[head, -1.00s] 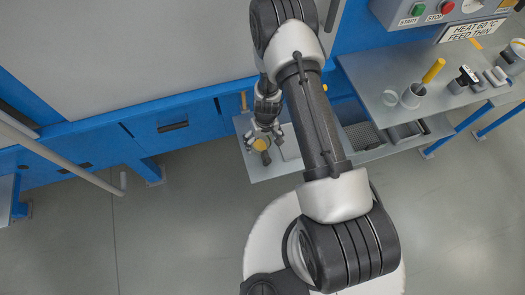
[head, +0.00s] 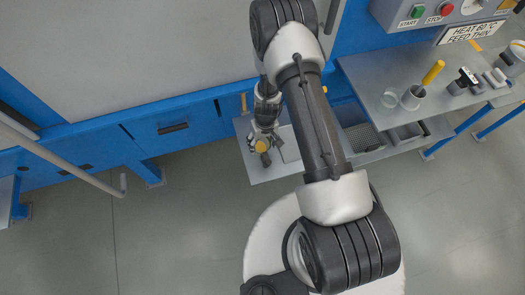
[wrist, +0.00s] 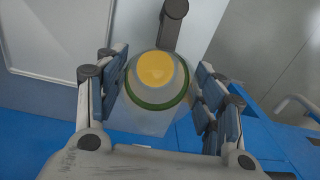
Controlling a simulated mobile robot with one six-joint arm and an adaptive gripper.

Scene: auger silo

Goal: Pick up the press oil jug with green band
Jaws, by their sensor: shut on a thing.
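The press oil jug (wrist: 157,100) is in the middle of the wrist view, a pale, translucent vessel with a yellow top and a green band around it. It stands between the two fingers of my gripper (wrist: 160,97), which is shut on it from both sides. In the head view the jug's yellow top (head: 261,146) shows below my gripper (head: 264,132), over the left end of the low grey shelf. The jug's lower part is hidden in the head view, and I cannot tell whether its base touches the shelf.
A dark cylindrical piece (wrist: 174,22) is close beyond the jug. A pale flat tray (wrist: 60,35) lies to the left in the wrist view. The grey bench (head: 370,75) at right holds a mug (head: 412,97) and small items. Blue machine panels (head: 185,125) stand behind; the floor is open.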

